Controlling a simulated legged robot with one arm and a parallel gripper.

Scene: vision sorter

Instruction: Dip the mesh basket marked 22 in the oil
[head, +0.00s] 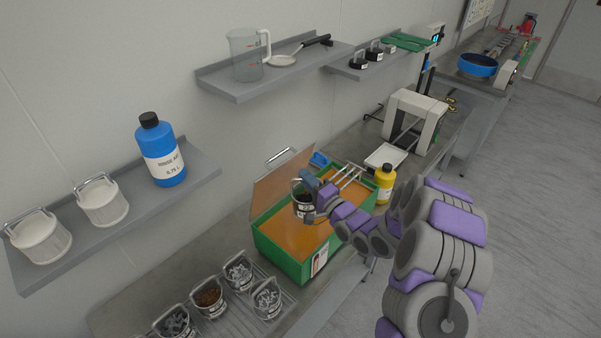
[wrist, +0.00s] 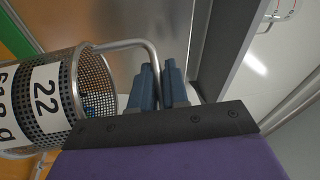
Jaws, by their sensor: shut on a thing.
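The mesh basket marked 22 (wrist: 48,100) hangs from my gripper (wrist: 165,88) in the wrist view, its label turned sideways. My gripper's blue-grey fingers are shut on the basket's bent wire handle. In the head view the basket (head: 304,205) is above the oil (head: 290,232), inside the outline of the green tank (head: 268,248). I cannot tell whether its bottom touches the oil. Dark contents show inside it. The gripper (head: 309,181) is at its top, partly hidden by my arm.
The tank's brown lid (head: 282,182) stands open behind. Several filled baskets (head: 239,272) stand on a rack at the front left. A yellow bottle (head: 384,183) stands by the tank's right end. Shelves with a blue bottle (head: 161,152) and a jug (head: 246,55) line the wall.

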